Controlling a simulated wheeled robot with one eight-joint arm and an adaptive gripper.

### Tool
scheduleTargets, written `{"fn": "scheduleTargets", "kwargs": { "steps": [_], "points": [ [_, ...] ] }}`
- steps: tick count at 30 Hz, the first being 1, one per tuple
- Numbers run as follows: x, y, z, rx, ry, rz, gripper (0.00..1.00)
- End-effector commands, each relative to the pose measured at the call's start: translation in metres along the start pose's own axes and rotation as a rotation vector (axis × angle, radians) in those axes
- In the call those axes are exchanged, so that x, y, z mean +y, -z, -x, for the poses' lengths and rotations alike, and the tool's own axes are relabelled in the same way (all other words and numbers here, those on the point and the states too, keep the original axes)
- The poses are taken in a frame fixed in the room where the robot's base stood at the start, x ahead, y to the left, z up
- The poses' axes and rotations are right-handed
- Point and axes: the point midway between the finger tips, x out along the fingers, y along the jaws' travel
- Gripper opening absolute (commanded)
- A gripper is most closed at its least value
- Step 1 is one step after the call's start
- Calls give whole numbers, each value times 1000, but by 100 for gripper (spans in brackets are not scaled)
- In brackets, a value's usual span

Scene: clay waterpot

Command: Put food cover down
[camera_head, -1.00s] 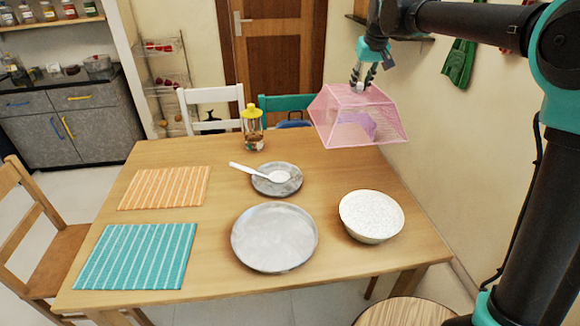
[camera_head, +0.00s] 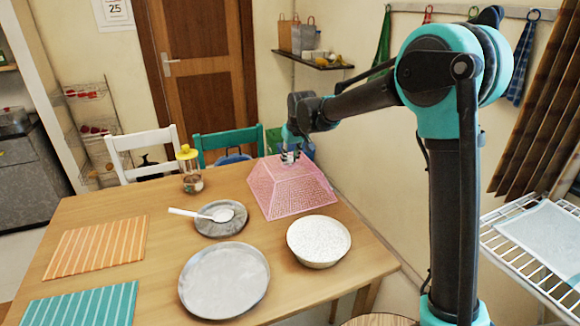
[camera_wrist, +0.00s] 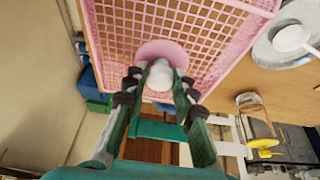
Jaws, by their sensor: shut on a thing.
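The food cover (camera_head: 290,190) is a pink mesh box with sloping sides, at the back right part of the wooden table (camera_head: 130,290). It looks level, with its lower rim at or just above the tabletop; I cannot tell if it touches. My gripper (camera_head: 290,156) is above its top, shut on the knob. In the wrist view, my gripper's fingers (camera_wrist: 158,84) close around the pale knob (camera_wrist: 161,75), and the pink mesh of the cover (camera_wrist: 210,28) fills the upper part. The space under the cover is hard to see through the mesh.
A white bowl (camera_head: 319,242), a large grey plate (camera_head: 224,282) and a small plate (camera_head: 222,226) with a white spoon (camera_head: 196,212) stand in front of the cover. A yellow-topped bottle (camera_head: 190,170) stands left of it. Chairs (camera_head: 145,150) are behind; the wall is close on the right.

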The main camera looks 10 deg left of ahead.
Motion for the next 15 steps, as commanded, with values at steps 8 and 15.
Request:
{"fn": "scheduleTargets", "kwargs": {
  "steps": [8, 15],
  "points": [
    [0, -13, -30, 0, 0, 0, 0],
    [0, -14, -33, 0, 0, 0, 0]
  ]
}}
